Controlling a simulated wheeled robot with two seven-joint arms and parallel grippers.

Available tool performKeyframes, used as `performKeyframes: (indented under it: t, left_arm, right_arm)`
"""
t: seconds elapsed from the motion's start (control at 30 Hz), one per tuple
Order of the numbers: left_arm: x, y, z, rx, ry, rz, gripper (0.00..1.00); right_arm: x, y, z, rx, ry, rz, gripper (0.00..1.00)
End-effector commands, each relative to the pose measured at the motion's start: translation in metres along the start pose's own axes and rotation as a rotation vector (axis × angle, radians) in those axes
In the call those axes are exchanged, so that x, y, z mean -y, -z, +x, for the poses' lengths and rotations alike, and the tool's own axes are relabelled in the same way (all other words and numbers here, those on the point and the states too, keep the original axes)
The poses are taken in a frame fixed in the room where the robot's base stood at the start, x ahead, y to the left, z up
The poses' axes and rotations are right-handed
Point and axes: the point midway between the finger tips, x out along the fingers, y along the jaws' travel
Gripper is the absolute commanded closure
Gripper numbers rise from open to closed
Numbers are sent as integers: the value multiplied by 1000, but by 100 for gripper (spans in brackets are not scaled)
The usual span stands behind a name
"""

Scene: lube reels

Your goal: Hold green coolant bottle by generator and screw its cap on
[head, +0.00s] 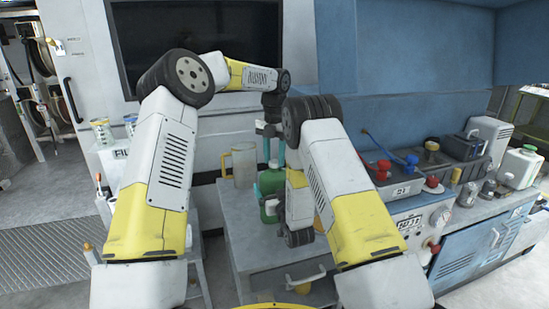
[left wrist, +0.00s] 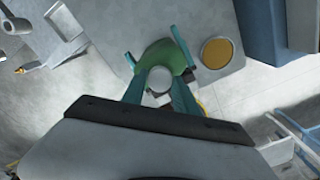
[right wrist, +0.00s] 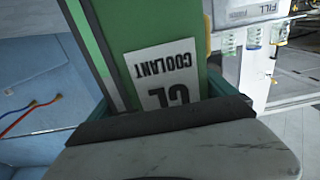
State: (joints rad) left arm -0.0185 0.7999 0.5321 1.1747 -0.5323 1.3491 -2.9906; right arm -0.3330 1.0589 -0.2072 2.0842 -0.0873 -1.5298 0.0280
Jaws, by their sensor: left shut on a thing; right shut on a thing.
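The green coolant bottle (head: 270,208) stands upright on the grey cart top, partly hidden by my right arm. My right gripper (head: 268,187) is shut around its body from the side. In the right wrist view the bottle (right wrist: 150,35) fills the space between the fingers, its COOLANT label upside down. My left gripper (head: 271,150) points down over the bottle's top. In the left wrist view its fingers are shut on a pale round cap (left wrist: 159,82) above the green bottle (left wrist: 160,55). I cannot tell whether the cap touches the neck.
A clear pitcher (head: 243,166) with a yellow handle stands just left of the bottle. At right, a workbench (head: 478,232) carries blue and red hose fittings (head: 383,166), a black battery-like box and a white jug (head: 521,166). A dark screen (head: 195,45) is behind.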

Motion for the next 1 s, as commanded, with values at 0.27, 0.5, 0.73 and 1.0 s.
performKeyframes:
  t: [0.27,0.5,0.73,1.0]
  left_arm:
    - [0,0,0,1,-1,-3,43]
    - [0,0,-2,1,0,-4,43]
    - [0,-1,-30,3,0,-5,43]
    - [0,0,-46,0,0,-4,43]
  right_arm:
    - [0,0,0,-1,-1,0,100]
    - [0,0,0,-1,-1,0,100]
    - [0,0,0,-1,-1,0,100]
    - [0,0,0,-1,-1,0,100]
